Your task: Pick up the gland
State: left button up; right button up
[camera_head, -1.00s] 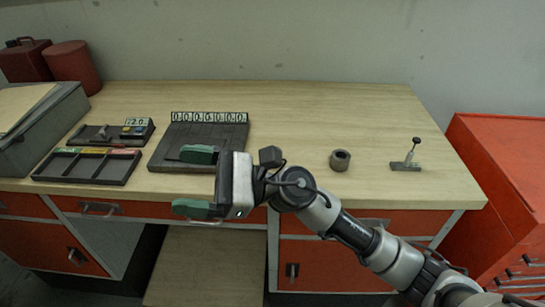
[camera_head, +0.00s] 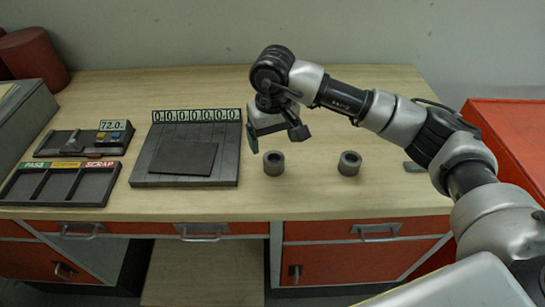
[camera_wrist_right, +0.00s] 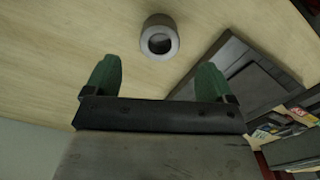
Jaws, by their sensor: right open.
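Two short grey hollow cylinders stand on the bench in the head view, a left one (camera_head: 273,163) and a right one (camera_head: 349,163). They look alike, and I cannot tell which is the gland. My right gripper (camera_head: 254,138) is open and empty above the bench, just up and left of the left cylinder. In the right wrist view, one hollow cylinder (camera_wrist_right: 159,36) stands beyond the gap between the green fingertips (camera_wrist_right: 158,75), apart from both. My left gripper is not in view.
A dark fixture plate (camera_head: 183,183) with a row of number tiles lies left of the cylinders. Further left are a sorting tray (camera_head: 60,186) and a small gauge with a display (camera_head: 113,130). A red cabinet (camera_head: 510,140) stands at the right. Bench between the cylinders is clear.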

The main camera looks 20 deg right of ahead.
aim_at(273, 160)
jog(key=shift+f, duration=0.95)
jog(key=shift+w+f+p, duration=0.1)
jog(key=shift+f+p, duration=0.25)
notch_tip(273, 160, down, 4)
jog(key=shift+f+p, duration=0.1)
jog(key=shift+p, duration=0.95)
jog(key=shift+f, duration=0.35)
jog(key=shift+c, duration=0.6)
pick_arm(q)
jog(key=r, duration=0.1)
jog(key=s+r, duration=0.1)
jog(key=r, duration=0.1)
pick_arm(e)
jog(key=c, duration=1.2)
